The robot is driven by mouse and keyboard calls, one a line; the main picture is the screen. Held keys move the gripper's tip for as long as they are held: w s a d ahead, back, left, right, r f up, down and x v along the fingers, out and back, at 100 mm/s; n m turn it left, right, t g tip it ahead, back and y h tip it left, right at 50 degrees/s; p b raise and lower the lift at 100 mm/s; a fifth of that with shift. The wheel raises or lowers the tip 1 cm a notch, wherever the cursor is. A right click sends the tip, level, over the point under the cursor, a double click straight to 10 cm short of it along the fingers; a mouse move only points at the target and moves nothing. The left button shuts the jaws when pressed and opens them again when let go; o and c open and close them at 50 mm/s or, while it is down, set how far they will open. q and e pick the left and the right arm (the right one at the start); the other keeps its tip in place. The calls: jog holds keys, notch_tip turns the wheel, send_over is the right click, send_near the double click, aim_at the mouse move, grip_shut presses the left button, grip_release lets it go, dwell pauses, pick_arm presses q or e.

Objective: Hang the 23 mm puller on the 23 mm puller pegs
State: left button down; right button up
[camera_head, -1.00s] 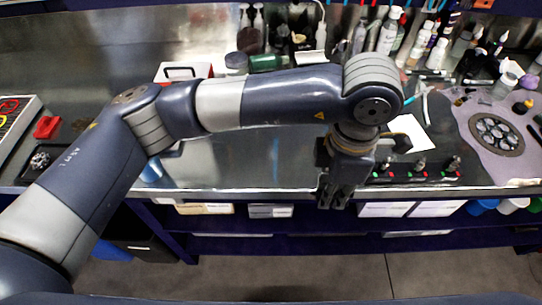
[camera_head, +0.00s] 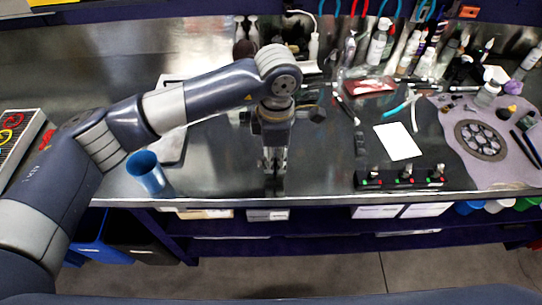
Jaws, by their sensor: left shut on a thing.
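My left gripper (camera_head: 272,168) points down over the front part of the steel bench, left of the black rack. It is shut on a small metal tool (camera_head: 272,155); the fingers hide most of it, and I cannot read its size or tell for sure that it is the 23 mm puller. The black rack (camera_head: 390,182) stands at the bench's front edge with three small upright metal pieces and red and green marks. I cannot make out the 23 mm puller pegs. My right gripper is not in view.
A blue cup (camera_head: 147,172) stands left of my gripper near the front edge. A white sheet (camera_head: 398,141), a grey mat with a cassette (camera_head: 481,139) and several bottles (camera_head: 377,42) are to the right and back. The steel bench (camera_head: 215,175) is bare between cup and gripper.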

pick_arm(q)
jog(key=shift+w+a, duration=0.2)
jog(key=shift+w, duration=0.05)
jog(key=f, duration=0.1)
jog(key=p, duration=0.1)
jog(key=f, duration=0.1)
jog(key=shift+w+a+f+p, duration=0.3)
jog(key=shift+a+p, duration=0.05)
jog(key=shift+p, duration=0.05)
jog(key=shift+f, duration=0.3)
jog(key=shift+d+f, duration=0.1)
jog(key=shift+f+b, duration=0.25)
jog(key=shift+b, duration=0.2)
jog(key=c, duration=1.4)
grip_release()
jog(key=shift+r, duration=0.1)
jog(key=shift+c, duration=0.2)
